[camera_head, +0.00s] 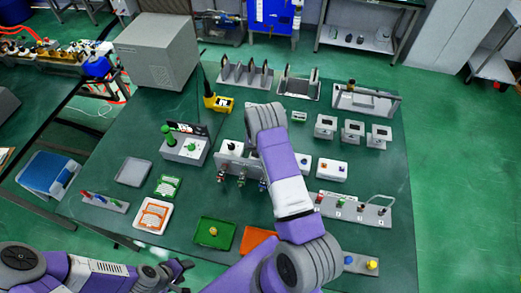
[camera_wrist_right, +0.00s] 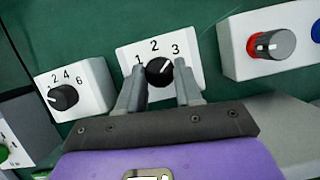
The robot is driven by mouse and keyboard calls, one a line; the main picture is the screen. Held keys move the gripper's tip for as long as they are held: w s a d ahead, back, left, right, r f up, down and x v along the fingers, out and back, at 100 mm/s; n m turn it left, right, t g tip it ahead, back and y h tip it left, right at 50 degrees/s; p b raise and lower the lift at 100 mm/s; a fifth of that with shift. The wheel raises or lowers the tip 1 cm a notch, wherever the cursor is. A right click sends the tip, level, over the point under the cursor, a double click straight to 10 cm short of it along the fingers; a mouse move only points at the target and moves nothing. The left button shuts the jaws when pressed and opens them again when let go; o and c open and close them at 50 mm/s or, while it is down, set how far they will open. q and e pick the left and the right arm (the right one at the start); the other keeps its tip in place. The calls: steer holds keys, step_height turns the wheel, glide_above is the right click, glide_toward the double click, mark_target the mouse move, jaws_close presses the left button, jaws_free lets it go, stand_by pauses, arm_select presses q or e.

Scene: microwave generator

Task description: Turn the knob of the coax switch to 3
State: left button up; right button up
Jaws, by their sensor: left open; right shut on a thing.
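The coax switch is a white box (camera_wrist_right: 191,76) with a round black knob (camera_wrist_right: 157,76) and the marks 1, 2 and 3, in the right wrist view. The knob's white line points up and right, roughly toward the 3. My right gripper (camera_wrist_right: 160,69) has one finger on each side of the knob and is shut on it. In the head view my right arm hides that gripper and the switch. My left gripper (camera_head: 177,271) is open and empty at the bottom left, off the table's front edge, far from the switch.
Close left of the switch stands a white box (camera_wrist_right: 88,80) with a black knob marked 1, 2, 4, 6. Close right is a white box (camera_wrist_right: 235,58) with a red and grey knob. Trays, racks and a large grey box (camera_head: 158,48) fill the green table.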

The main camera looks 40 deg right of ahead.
steer(key=shift+d, duration=0.1)
stand_by(0.3)
steer(key=o, duration=1)
steer(key=shift+o, duration=0.2)
steer(key=v, duration=0.7)
steer(key=shift+r, duration=0.3)
steer(key=shift+s, duration=0.1)
